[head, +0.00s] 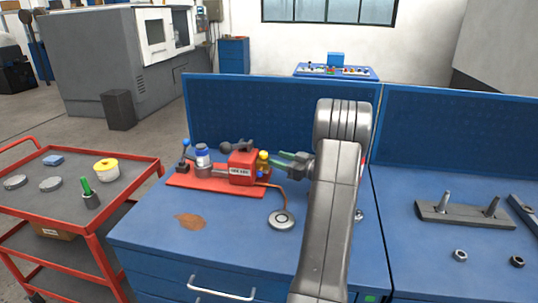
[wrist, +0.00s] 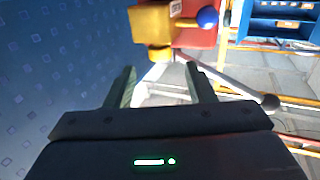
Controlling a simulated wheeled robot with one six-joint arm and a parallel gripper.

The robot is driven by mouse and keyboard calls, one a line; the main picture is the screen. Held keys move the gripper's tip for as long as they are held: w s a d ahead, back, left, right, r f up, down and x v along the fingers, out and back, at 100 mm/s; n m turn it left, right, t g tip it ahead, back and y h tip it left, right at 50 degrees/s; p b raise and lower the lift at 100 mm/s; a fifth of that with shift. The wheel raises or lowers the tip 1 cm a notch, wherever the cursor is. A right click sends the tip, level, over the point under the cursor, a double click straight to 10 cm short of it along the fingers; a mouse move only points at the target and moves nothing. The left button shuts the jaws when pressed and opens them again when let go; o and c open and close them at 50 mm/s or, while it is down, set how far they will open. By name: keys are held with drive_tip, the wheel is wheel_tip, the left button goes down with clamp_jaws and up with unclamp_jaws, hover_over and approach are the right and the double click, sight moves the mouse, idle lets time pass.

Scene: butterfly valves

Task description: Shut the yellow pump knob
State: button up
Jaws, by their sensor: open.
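A red pump (head: 242,167) stands on a red base plate on the blue workbench. Its yellow knob (head: 263,155) sticks out on the right side of the red block. My gripper (head: 285,160) is just right of the yellow knob, its greenish fingers pointing left toward the pump. In the wrist view my gripper (wrist: 160,80) is open, with nothing between the fingers. A yellow part (wrist: 159,53), which looks like the knob, lies a little ahead of the fingertips, apart from them. A blue ball (wrist: 208,17) shows farther back.
A bent copper pipe runs from the pump to a round gauge-like disc (head: 281,219). A blue back panel (head: 260,113) rises behind the bench. A red cart (head: 70,215) stands at left. The bench front is mostly clear, with a brown stain (head: 191,221).

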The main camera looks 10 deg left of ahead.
sight(263, 155)
drive_tip(key=x, duration=0.4)
drive_tip(key=shift+w+a, duration=0.15)
drive_tip(key=shift+a, duration=0.25)
drive_tip(key=c, duration=1)
drive_tip(key=shift+o, duration=0.2)
